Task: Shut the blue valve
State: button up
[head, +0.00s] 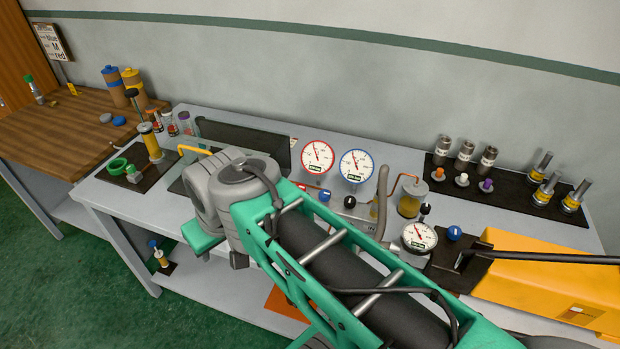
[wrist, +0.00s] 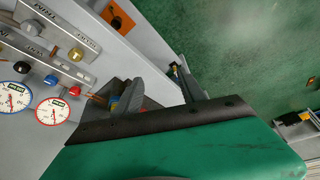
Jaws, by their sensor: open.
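A small blue knob (head: 324,195) sits below the red-rimmed and blue-rimmed gauges in the head view. Another blue knob (head: 454,232) stands on a dark block to the right; I cannot tell which one is the task's valve. The wrist view shows a blue knob (wrist: 50,80) on a grey labelled panel, left of my gripper. My gripper (wrist: 160,88) is open, with two grey fingers spread past the dark bar and green housing. It is apart from the blue knob. In the head view my arm hides most of the area around the gripper.
A red-rimmed gauge (head: 317,156) and a blue-rimmed gauge (head: 357,165) stand upright at the middle of the bench. A white dial (head: 418,237) and a yellow case (head: 540,283) are at the right. Metal cylinders (head: 465,153) stand on a black mat behind. Green floor lies in front.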

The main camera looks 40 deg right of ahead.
jog(key=shift+o, duration=0.4)
jog(key=w+d+b, duration=0.3)
jog(key=w+d, duration=0.3)
jog(key=w, duration=0.1)
jog(key=shift+d+f+n+y, duration=0.2)
jog(key=shift+f+n+y, duration=0.1)
jog(key=shift+f+n, duration=0.1)
jog(key=n+y+b, duration=0.1)
jog(key=n+b, duration=0.3)
jog(key=b, duration=0.2)
send_near(325, 193)
jog(key=b+x, duration=0.1)
jog(key=x, duration=0.6)
jog(key=shift+w+f, duration=0.2)
jog(key=shift+f, duration=0.15)
jog(key=shift+w+f, duration=0.15)
jog(key=shift+f, duration=0.25)
grip_shut()
